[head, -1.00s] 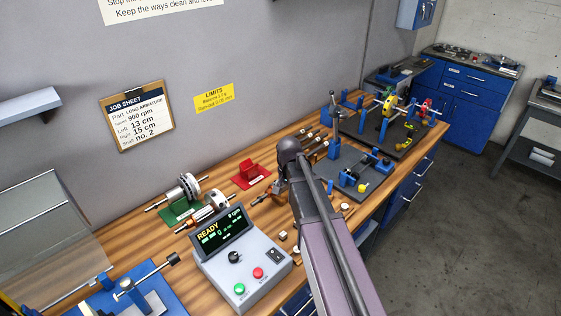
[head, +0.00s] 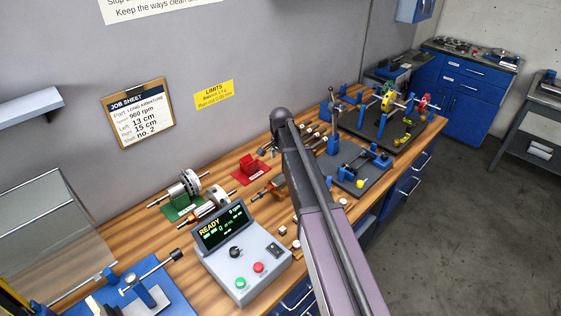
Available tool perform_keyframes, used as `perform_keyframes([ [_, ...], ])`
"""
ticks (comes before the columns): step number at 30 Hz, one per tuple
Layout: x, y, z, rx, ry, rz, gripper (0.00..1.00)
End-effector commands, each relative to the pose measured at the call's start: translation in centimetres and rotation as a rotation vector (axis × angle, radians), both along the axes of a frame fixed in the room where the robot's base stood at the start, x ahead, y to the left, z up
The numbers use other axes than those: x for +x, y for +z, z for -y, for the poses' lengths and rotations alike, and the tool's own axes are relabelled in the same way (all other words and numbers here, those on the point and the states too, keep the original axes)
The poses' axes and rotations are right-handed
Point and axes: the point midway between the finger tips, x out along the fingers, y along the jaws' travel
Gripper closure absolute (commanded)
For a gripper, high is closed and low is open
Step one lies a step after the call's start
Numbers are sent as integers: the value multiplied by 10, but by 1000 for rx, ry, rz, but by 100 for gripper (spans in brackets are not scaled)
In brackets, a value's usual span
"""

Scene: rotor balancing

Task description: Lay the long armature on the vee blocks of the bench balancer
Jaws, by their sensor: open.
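My gripper (head: 267,150) is open and small in view, above the bench behind the red stand, partly hidden by my wrist. A copper-coloured armature (head: 268,188) lies on the bench just below it, its right end hidden behind my arm. Another copper and white armature (head: 205,209) lies in front of the green stand (head: 180,211). I cannot tell for certain which is the long armature. A blue machine bed (head: 150,292) with a clamp and a rod, perhaps the bench balancer, is cut off at the lower left. Its vee blocks cannot be made out.
A grey control box (head: 240,255) reading READY stands at the front. A silver rotor (head: 183,187) sits on the green stand; a red stand (head: 250,170) is beside it. Dark plates with blue fixtures (head: 357,168) fill the right. A job sheet (head: 138,113) hangs on the wall.

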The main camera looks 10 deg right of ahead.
Motion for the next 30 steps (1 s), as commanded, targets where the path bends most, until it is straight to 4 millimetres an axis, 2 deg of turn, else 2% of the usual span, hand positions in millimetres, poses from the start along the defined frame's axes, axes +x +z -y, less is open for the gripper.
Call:
perform_keyframes([
  [11, 0, -17, -1, 0, 2, 0, 0],
  [30, 0, -80, -1, 0, 3, 0, 0],
])
